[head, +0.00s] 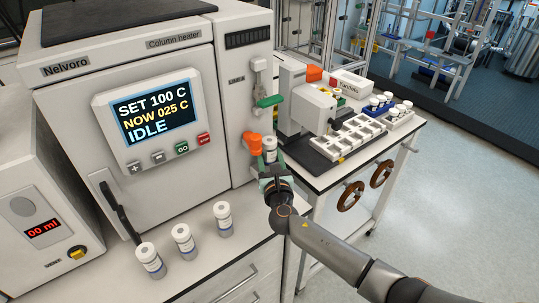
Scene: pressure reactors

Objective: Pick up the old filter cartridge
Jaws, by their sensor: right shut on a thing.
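The old filter cartridge (270,146) appears as a small white cylinder upright beside the orange lever (253,143), at the right side of the column heater. My right gripper (273,174) reaches up to it from below and is shut on it. The gripper and wrist hide its lower part, and I cannot tell whether it still touches a fitting behind it. My left gripper is out of view.
The column heater (174,193) stands left, its display (155,106) reading SET 100 C, NOW 025 C, IDLE. Three white-capped vials (183,239) stand on the counter in front. A green lever (269,101) sits above the cartridge. A side table with a tray rack (347,138) is right.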

